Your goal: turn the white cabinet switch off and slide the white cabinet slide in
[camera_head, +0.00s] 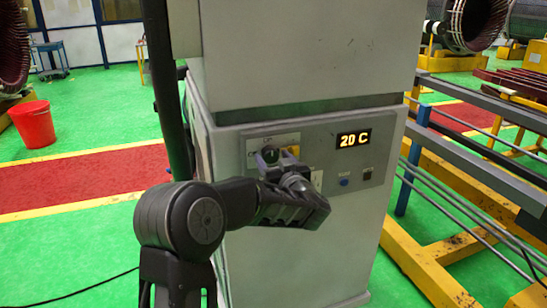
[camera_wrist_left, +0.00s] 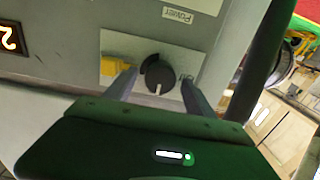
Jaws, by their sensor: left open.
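The white cabinet (camera_head: 300,270) stands in the middle of the head view, with a grey panel on its front. The switch is a round black knob (camera_wrist_left: 158,76) with a white pointer mark, on a plate with a yellow patch. In the head view my left gripper (camera_head: 270,155) is at this plate and mostly hides the knob. In the left wrist view my open gripper (camera_wrist_left: 158,82) has one finger on each side of the knob; I cannot tell whether they touch it. I cannot make out the slide for certain. My right gripper is not in view.
The panel has a lit display (camera_head: 354,139) reading "20 C", a blue button (camera_head: 344,182) and a small black switch (camera_head: 367,173). A metal and yellow frame (camera_head: 440,240) stands close on the right. A red bucket (camera_head: 33,124) is far left.

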